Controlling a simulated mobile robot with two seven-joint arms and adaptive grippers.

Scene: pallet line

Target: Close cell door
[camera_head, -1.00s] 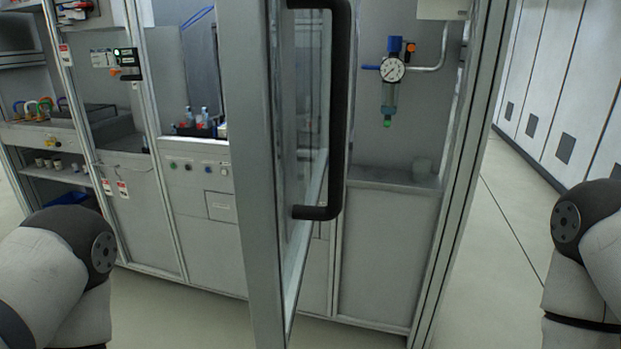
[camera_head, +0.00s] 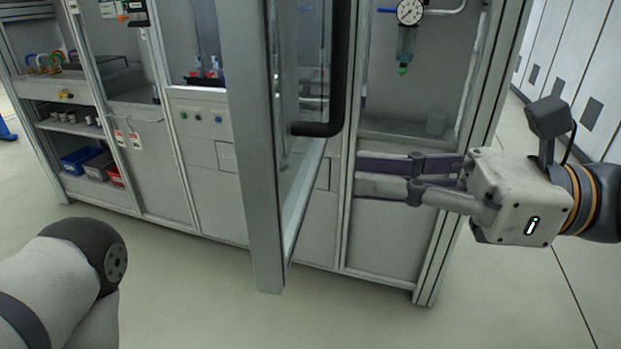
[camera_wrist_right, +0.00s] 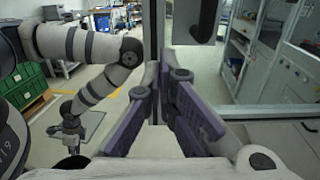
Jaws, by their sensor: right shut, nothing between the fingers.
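The cell door (camera_head: 250,150) stands open, swung out toward me, with a grey frame and a glass pane seen nearly edge-on. Its long black handle (camera_head: 338,85) is upright on the right-hand face. My right gripper (camera_head: 357,176) is shut and empty, pointing left just right of the door and below the handle's lower end. A clear contact does not show. In the right wrist view, its purple-padded fingers (camera_wrist_right: 166,75) point toward the upright door frame (camera_wrist_right: 152,28). My left gripper (camera_wrist_right: 72,128) shows small and low there; its jaws are unclear.
The cell (camera_head: 390,225) stands behind the door, with a pressure gauge (camera_head: 410,12) inside. Shelves with blue and red bins (camera_head: 82,160) are at the left. Grey cabinets (camera_head: 575,70) line the right. The floor in front is clear.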

